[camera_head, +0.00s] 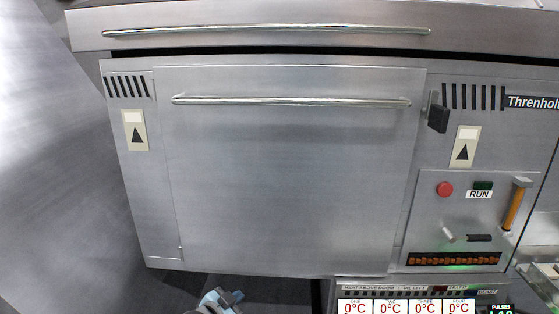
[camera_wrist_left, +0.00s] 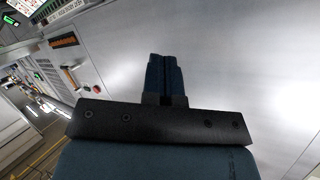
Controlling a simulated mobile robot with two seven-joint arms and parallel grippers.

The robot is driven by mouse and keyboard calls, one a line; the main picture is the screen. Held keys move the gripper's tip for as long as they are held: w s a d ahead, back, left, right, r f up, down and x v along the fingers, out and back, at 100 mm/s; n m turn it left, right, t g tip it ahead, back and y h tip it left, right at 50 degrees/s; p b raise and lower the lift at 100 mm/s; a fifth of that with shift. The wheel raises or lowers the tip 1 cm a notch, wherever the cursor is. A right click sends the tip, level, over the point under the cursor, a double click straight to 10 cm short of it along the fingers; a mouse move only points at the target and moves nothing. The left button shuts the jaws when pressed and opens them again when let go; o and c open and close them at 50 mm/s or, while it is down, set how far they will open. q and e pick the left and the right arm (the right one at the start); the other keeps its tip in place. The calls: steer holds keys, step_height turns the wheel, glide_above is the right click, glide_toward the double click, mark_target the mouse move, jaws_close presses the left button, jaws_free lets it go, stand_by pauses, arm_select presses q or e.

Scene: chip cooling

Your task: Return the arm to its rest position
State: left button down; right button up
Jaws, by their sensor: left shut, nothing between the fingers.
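My left gripper (camera_head: 217,300) shows only in part at the bottom edge of the head view, below the steel cabinet front. In the left wrist view its two blue fingers (camera_wrist_left: 165,75) are together with nothing between them. A bare steel surface lies behind the fingers in that view. My right gripper is in neither view.
A steel cabinet door (camera_head: 290,175) with a long bar handle (camera_head: 290,101) is closed. To its right is a control panel (camera_head: 465,220) with a red button (camera_head: 444,189) and an orange-handled lever (camera_head: 515,205). A readout board (camera_head: 405,306) stands at the bottom right.

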arm_select(q)
steer(key=a+f+y, duration=0.2)
steer(key=a+y, duration=0.1)
steer(key=a, duration=1.2)
steer(key=s+f+n+g, duration=0.1)
steer(key=s+f, duration=0.3)
steer(key=s, duration=0.4)
steer(key=s+f, duration=0.4)
steer(key=s, duration=0.3)
steer(key=s+a+n+g+y, duration=0.1)
steer(key=s+a, duration=0.2)
steer(key=s, duration=0.8)
steer(key=s+a+n+g, duration=0.1)
steer(key=s+a, duration=0.2)
steer(key=s, duration=0.8)
steer(key=w+d+n+t, duration=0.15)
steer(key=d+n, duration=0.35)
steer(key=d, duration=0.8)
step_height(320, 180, up, 10)
steer(key=p, duration=1)
steer(key=shift+s+d, duration=0.15)
steer(key=shift+s, duration=0.15)
steer(key=shift+f, duration=0.1)
